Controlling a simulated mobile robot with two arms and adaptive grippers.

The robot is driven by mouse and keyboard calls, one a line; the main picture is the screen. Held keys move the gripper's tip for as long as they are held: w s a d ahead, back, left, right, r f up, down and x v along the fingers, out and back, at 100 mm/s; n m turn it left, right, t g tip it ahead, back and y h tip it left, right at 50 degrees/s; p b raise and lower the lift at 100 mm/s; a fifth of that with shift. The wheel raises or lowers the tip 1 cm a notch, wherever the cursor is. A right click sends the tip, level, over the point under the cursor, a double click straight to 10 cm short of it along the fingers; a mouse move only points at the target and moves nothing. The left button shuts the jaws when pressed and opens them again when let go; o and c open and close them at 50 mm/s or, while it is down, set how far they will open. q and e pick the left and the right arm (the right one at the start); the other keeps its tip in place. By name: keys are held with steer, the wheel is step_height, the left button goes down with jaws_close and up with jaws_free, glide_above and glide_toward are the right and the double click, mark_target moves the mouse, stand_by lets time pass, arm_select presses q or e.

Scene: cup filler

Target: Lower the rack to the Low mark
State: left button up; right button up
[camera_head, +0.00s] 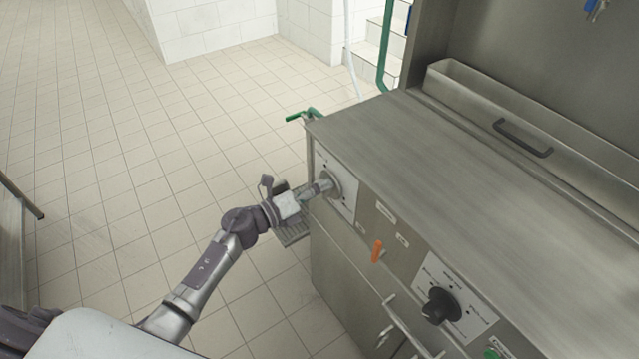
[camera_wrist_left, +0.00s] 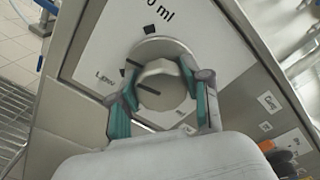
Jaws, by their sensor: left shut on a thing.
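A light metal knob (camera_wrist_left: 158,70) sits on a white dial plate (camera_wrist_left: 110,45) at the left end of the machine's front. In the left wrist view the plate carries black lines, a "Low" label (camera_wrist_left: 104,77) and text ending in "0 ml". My left gripper (camera_head: 321,188) is shut on the knob, with its green-padded fingers on either side of it. In the head view the gripper and wrist hide part of the knob. A grey slotted rack (camera_head: 291,238) is low at the machine's left side, partly behind my wrist. My right gripper is not in view.
The front panel also has an orange lever (camera_head: 377,251), a black knob (camera_head: 441,305) and a green button (camera_head: 492,353). The steel top (camera_head: 430,150) is bare. A green handle (camera_head: 303,115) sticks out at the back left corner. Tiled floor (camera_head: 130,150) lies open to the left.

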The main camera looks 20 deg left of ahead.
arm_select(q)
steer(key=n, duration=0.2)
steer(key=n+p, duration=0.1)
steer(key=n, duration=0.1)
steer(key=shift+w+r+p, duration=0.1)
steer(key=shift+r+p, duration=0.1)
steer(key=shift+p, duration=0.1)
steer(key=shift+f+n+p, duration=0.1)
steer(key=shift+n+p, duration=0.25)
steer(key=shift+n, duration=0.95)
steer(key=o, duration=0.9)
steer(key=shift+o, duration=1.4)
steer(key=shift+f, duration=0.15)
